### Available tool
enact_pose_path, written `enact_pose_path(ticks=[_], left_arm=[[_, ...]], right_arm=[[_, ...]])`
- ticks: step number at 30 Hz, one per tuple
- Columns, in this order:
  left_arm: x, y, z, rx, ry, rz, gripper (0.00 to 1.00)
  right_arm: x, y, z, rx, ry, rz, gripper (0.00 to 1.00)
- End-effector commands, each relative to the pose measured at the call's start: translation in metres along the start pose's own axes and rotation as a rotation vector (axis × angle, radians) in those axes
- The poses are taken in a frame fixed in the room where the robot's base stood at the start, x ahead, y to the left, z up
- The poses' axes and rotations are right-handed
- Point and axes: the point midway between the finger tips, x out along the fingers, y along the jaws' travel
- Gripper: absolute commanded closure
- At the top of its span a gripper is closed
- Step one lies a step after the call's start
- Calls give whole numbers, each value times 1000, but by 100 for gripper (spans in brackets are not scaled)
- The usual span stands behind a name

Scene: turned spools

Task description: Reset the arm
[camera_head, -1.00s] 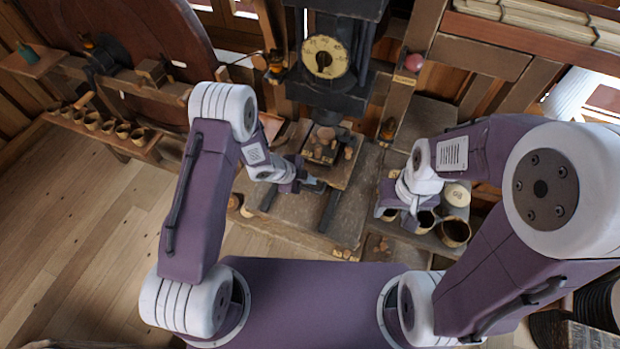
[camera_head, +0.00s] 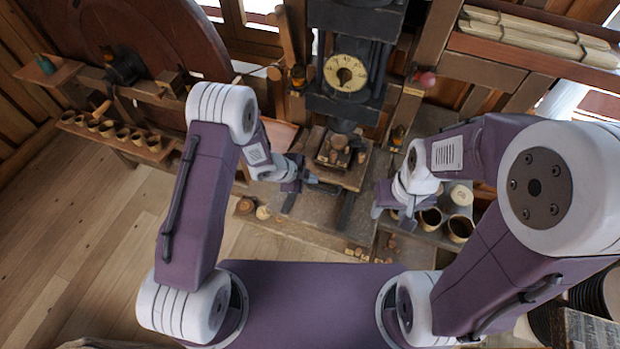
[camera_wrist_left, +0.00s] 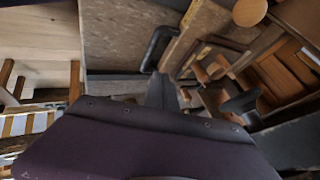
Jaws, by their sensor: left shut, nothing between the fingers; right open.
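My left gripper (camera_head: 322,187) is in the middle of the head view, shut and empty. It is near the front of the tray under the press; I cannot tell whether it touches anything. In the left wrist view its closed fingers (camera_wrist_left: 160,92) show as a dark wedge with nothing between them. My right gripper (camera_head: 390,212) points down at the left edge of the cup bench and is open. Its fingertips are small, and I cannot see anything held.
A dark press with a round dial (camera_head: 345,72) stands at the back, with a tray of small wooden pieces (camera_head: 338,150) below it. Dark cups (camera_head: 460,228) stand beside my right gripper. A shelf of small cups (camera_head: 120,135) is at the left. The wooden floor (camera_head: 90,230) at the left is clear.

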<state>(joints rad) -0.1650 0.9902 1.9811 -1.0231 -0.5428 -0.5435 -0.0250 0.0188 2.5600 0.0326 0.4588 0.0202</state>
Motion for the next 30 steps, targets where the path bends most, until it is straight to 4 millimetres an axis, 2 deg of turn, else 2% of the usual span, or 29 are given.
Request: enact_pose_path(ticks=[1, 10, 12, 14, 17, 19, 22, 23, 25, 27, 30], left_arm=[[-4, -2, -3, 0, 0, 1, 100], [-2, 0, -2, -1, -1, 4, 100], [3, 3, 2, -3, -2, 3, 100], [8, -5, 8, 2, -4, -26, 100], [-3, -43, 15, 28, -11, -149, 100], [-24, -65, 26, -16, -51, -248, 100], [-62, -69, 58, -211, -167, -356, 100], [-74, -63, 70, -298, -207, -381, 100], [-100, -33, 98, -550, -299, -420, 100], [-120, 15, 116, -849, -379, -421, 100], [-135, 82, 119, -1208, -466, -356, 100]], right_arm=[[-5, 0, 0, 0, 0, 0, 50], [-2, 0, 0, 0, 0, 0, 50], [4, 0, 0, 0, 0, 0, 50], [19, 0, 2, 0, 0, 0, 50], [59, 1, 6, 0, 0, 0, 50], [87, 2, 9, 0, -1, 0, 50], [121, 2, 13, 0, -1, 0, 50], [131, 3, 14, 0, -1, 0, 50], [153, 3, 16, 0, -1, 0, 50], [166, 3, 18, 0, -1, 0, 50], [165, 3, 17, 0, -1, 0, 50]])
